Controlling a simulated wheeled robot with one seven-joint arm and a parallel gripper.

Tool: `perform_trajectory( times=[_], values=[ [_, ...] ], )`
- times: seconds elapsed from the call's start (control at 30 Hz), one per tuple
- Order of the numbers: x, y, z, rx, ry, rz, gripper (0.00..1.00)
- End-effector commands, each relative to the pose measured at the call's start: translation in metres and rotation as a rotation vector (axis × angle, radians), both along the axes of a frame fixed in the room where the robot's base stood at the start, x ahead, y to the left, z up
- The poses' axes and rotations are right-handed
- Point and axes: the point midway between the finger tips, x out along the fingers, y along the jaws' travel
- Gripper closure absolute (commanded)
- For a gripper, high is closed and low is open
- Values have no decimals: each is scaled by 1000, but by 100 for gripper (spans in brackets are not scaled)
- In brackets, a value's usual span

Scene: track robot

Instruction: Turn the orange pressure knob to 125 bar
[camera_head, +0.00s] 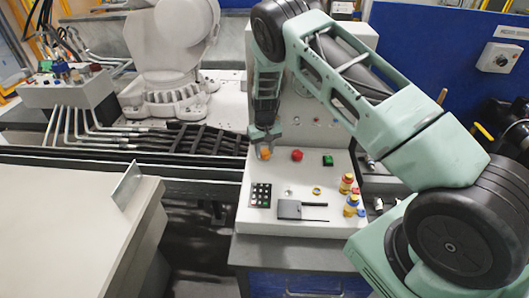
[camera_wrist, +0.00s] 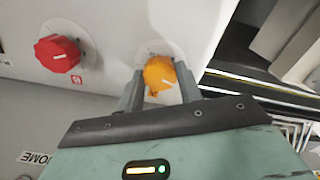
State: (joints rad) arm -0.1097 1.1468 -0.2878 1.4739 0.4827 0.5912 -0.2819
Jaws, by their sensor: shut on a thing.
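The orange knob (camera_wrist: 159,74) is on the pale panel, with a white pointer line on its face and a round scale plate behind it. My gripper (camera_wrist: 160,88) has one finger on each side of the knob and is shut on it in the wrist view. The pointer line lies nearly level in that view; the scale marks are too small to read. In the head view my gripper (camera_head: 265,145) reaches down to the orange knob (camera_head: 265,153) at the panel's upper left.
A red knob (camera_wrist: 57,53) sits beside the orange one, also seen in the head view (camera_head: 297,155). A green switch (camera_head: 328,160), a black keypad (camera_head: 260,195) and yellow-red fittings (camera_head: 347,183) are on the same panel. A grey table (camera_head: 60,220) stands at left.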

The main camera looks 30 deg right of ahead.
Motion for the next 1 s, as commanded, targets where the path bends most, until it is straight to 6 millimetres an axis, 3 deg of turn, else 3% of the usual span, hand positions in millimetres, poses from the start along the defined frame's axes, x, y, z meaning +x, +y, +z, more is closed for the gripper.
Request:
perform_trajectory(
  times=[0.6, 1.0],
  values=[
    [1, 0, -2, 0, -1, -556, 87],
    [0, 0, 0, -1, 0, -813, 87]
  ],
)
